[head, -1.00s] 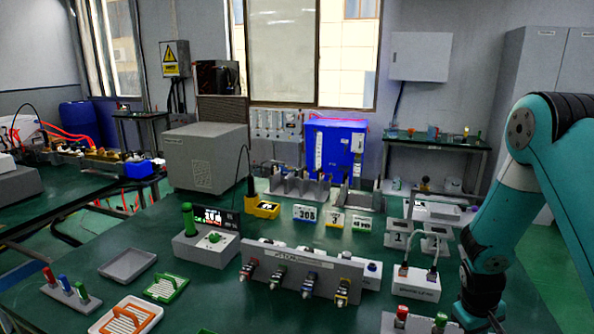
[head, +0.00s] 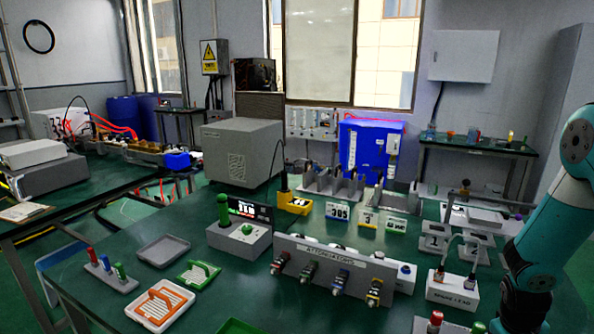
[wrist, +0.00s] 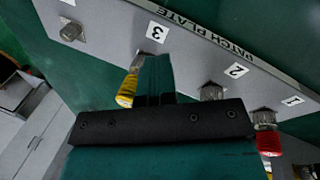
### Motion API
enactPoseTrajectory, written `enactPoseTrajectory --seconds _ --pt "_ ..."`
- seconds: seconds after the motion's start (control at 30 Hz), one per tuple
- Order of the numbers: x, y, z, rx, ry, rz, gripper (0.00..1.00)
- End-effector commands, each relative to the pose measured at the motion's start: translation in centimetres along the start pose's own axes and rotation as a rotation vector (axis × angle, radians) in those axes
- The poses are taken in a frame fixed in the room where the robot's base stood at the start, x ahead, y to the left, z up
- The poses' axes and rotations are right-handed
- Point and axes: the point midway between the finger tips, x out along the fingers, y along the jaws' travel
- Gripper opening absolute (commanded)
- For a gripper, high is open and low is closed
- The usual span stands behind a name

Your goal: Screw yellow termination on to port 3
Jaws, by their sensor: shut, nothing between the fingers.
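In the wrist view the grey patch plate (wrist: 195,33) slants across the top, with ports labelled 3, 2 and 1. The yellow termination (wrist: 127,90) sits at the port under label 3, partly hidden by my gripper. How far it is threaded on I cannot tell. My gripper (wrist: 156,66) is shut and empty, just beside the yellow termination; whether they touch is unclear. A red termination (wrist: 267,140) is at port 1. Port 2 (wrist: 212,92) shows a bare metal connector. In the head view my gripper and this plate cannot be made out.
In the head view the attenuators panel (head: 345,262) stands mid-table, with a grey instrument box (head: 240,237) to its left. A spare lead box (head: 452,288) is at right. Trays (head: 160,303) and a rack of coloured parts (head: 107,272) lie at left. Another bare connector (wrist: 72,31) is on the plate.

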Motion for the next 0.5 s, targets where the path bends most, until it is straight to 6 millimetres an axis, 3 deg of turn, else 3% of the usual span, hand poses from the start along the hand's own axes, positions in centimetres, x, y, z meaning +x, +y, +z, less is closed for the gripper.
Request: enactPoseTrajectory --seconds 0.5 --pt "-0.03 0.11 -0.45 0.002 0.002 0.003 0.0"
